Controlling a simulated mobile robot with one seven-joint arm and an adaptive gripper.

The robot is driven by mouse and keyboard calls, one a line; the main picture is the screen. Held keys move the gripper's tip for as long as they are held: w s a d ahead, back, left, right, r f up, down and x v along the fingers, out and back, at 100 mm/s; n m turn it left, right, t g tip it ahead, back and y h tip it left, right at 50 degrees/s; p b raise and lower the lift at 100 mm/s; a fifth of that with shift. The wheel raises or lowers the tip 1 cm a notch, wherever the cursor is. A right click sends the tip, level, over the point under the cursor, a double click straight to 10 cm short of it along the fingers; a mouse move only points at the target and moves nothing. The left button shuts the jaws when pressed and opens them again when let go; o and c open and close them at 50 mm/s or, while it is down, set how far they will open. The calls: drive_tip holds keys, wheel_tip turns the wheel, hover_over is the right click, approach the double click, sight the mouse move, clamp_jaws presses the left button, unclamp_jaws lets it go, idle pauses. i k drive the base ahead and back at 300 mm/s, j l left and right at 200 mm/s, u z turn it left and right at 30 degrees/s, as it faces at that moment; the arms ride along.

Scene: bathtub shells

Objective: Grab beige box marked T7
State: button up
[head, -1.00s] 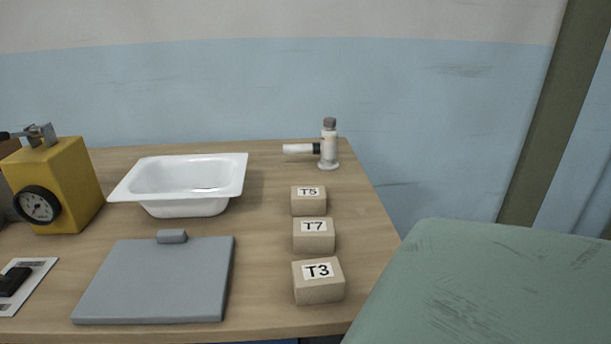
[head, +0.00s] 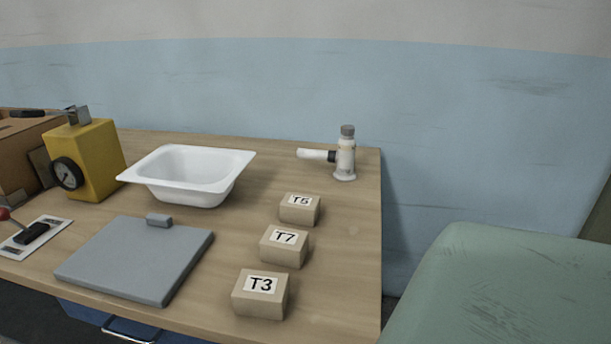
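The beige box marked T7 (head: 283,248) sits on the wooden table, label facing up. It is the middle box of a row. The beige box marked T5 (head: 299,210) stands behind it and the beige box marked T3 (head: 260,294) stands in front, with small gaps between them. My gripper is not in view.
A white basin (head: 188,175), a grey slab (head: 136,258) and a yellow gauge box (head: 95,160) stand left of the boxes. A white bottle-like fixture (head: 345,154) stands behind. The wooden table (head: 350,240) is bare to the right, up to its edge. A green surface (head: 500,285) lies beyond.

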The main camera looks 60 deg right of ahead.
sight(279, 246)
drive_tip(key=k+l, duration=0.6)
drive_tip(key=l, duration=0.15)
drive_tip(key=k+l+u, duration=0.1)
drive_tip(key=k+l, duration=0.5)
drive_tip(key=l, duration=0.2)
drive_tip(key=i+j, duration=0.25)
drive_tip(key=i, duration=0.25)
